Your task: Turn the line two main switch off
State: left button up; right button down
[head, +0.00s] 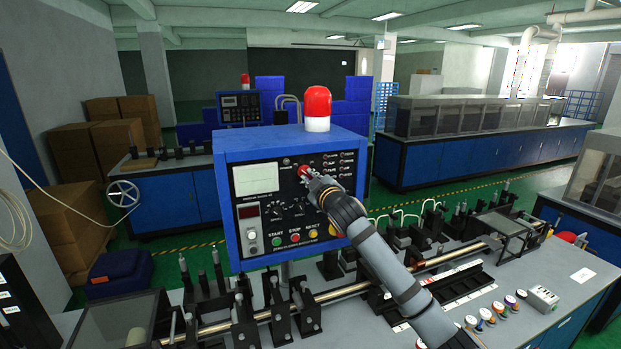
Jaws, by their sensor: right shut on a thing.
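A blue control box (222,200) with a red beacon (317,103) on top stands in the middle of the head view. Its dark front panel carries a screen (255,179), a row of START, STOP and EJECT buttons (295,237) and small knobs. My right gripper (307,175) is at the upper middle of this panel, shut on a small red switch (302,170). The gripper hides most of the switch and the panel's right part, so the switch's position cannot be told. My left gripper is not in view.
A workbench (540,265) with metal rods, black brackets and several spools (487,314) lies below and to the right of the box. Another blue machine with a small panel (240,107) stands behind. Brown cartons (72,228) are stacked at the left.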

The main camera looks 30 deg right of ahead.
jog(key=c, duration=1.4)
grip_release()
jog(key=shift+s, duration=0.4)
jog(key=v, duration=0.6)
jog(key=shift+s+a, duration=0.25)
jog(key=shift+s, duration=0.1)
